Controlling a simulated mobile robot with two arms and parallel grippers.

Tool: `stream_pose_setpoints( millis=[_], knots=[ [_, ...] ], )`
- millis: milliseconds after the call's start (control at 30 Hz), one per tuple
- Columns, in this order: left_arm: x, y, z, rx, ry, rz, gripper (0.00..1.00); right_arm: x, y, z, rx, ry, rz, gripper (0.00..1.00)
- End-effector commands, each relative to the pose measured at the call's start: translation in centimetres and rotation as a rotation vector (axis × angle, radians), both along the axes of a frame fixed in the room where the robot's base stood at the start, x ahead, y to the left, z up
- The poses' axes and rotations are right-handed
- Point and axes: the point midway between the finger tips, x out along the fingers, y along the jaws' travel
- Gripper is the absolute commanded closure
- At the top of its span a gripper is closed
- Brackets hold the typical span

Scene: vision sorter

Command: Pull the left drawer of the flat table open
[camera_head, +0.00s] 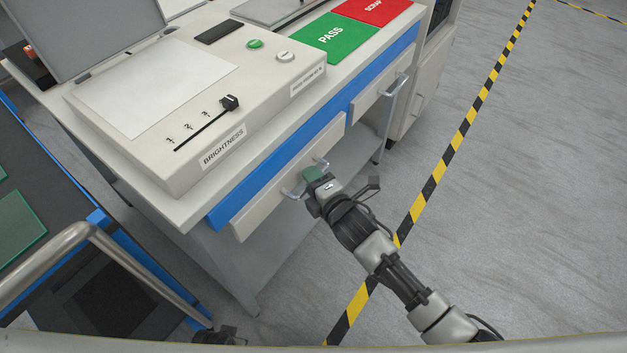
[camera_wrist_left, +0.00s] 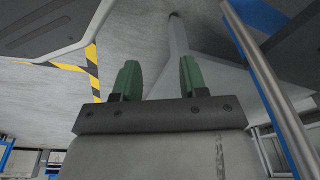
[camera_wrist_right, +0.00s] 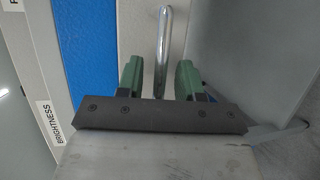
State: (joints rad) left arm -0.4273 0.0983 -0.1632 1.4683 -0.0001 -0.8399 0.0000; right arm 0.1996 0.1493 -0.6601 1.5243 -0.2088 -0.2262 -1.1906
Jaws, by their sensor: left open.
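The left drawer (camera_head: 262,208) of the flat table is a pale front panel below the blue edge strip and looks closed. Its metal bar handle (camera_head: 291,195) is partly hidden by my right gripper (camera_head: 312,180). In the right wrist view the handle (camera_wrist_right: 163,45) stands upright between the green fingers of my right gripper (camera_wrist_right: 159,80). These fingers are open, with a small gap on each side of the bar. My left gripper (camera_wrist_left: 156,80) is open and empty in the left wrist view, low beside the table frame, away from the drawer.
The right drawer (camera_head: 372,102) with its own handle (camera_head: 396,85) is along the same front. On the tabletop are a light box (camera_head: 155,90) with a brightness slider, a green PASS pad (camera_head: 325,50) and a red SCRAP pad (camera_head: 378,10). The floor (camera_head: 500,200) in front is clear.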

Motion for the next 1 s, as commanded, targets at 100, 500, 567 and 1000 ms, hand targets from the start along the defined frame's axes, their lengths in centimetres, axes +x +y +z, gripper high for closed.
stream_pose_setpoints(
  millis=[100, 500, 567, 1000],
  knots=[
    [0.0, 0.0, 0.0, 0.0, 0.0, 0.0, 0.57, 0.0, 0.0, 0.0, 0.0, 0.0, 0.0, 0.68],
    [0.0, 0.0, 0.0, 0.001, -0.001, 0.0, 0.57, 0.0, 0.0, 0.0, 0.0, 0.0, 0.0, 1.0],
    [0.0, 0.0, 0.0, 0.001, -0.001, 0.0, 0.57, 0.0, -0.1, 0.0, 0.0, 0.0, 0.0, 1.0],
    [-4.2, 0.6, -3.9, 0.004, 0.04, -0.008, 0.57, -2.4, -3.3, 0.2, -0.006, 0.004, 0.0, 1.0]
  ],
)
